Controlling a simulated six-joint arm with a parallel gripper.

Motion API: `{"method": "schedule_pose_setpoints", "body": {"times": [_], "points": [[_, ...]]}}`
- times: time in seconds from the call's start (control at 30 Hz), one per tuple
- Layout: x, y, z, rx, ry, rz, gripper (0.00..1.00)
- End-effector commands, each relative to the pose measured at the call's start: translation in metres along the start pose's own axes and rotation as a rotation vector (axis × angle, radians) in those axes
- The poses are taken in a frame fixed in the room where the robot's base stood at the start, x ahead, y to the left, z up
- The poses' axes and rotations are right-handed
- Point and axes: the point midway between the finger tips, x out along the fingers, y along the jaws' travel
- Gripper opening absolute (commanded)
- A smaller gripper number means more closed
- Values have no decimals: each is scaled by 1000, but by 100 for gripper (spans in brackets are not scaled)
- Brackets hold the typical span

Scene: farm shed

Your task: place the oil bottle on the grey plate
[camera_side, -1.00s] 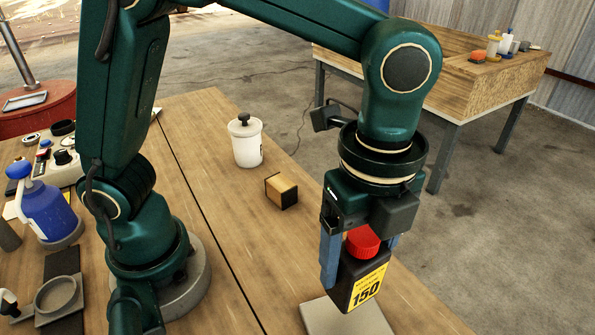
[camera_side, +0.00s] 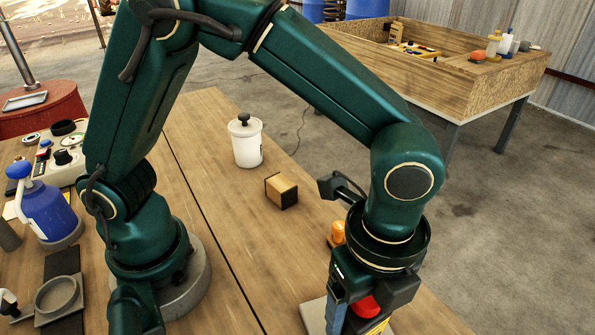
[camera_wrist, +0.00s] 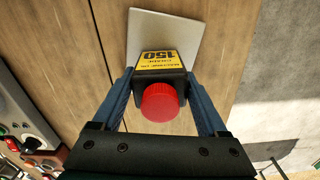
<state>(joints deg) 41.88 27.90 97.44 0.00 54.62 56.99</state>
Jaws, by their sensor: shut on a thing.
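The bottle's lower part is cut off by the bottom edge in the side view. The grey plate (camera_side: 313,316) is a flat square, largely hidden behind my gripper there. In the wrist view the plate (camera_wrist: 183,24) extends beyond the bottle (camera_wrist: 160,61). I cannot tell whether the bottle's base touches the plate.
A wooden block (camera_side: 281,191) and a white lidded jar (camera_side: 247,143) stand farther back on the bench. An orange object (camera_side: 337,232) shows just behind my gripper. A blue bottle (camera_side: 47,208) and a round grey dish (camera_side: 58,295) are on the left.

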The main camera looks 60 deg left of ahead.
Motion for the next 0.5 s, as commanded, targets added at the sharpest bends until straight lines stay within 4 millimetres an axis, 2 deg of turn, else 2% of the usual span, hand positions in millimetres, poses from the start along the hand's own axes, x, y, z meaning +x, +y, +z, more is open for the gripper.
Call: {"method": "schedule_pose_setpoints", "body": {"times": [0.03, 0.07, 0.1, 0.37, 0.5], "points": [[1, 0, 0, 0, -1, 1, 83], [1, 0, 0, 0, 0, 1, 95], [1, 0, 0, 0, 0, 1, 100], [-2, 0, 0, 0, 0, -1, 100], [-16, -1, -1, 0, 3, -4, 100]]}}
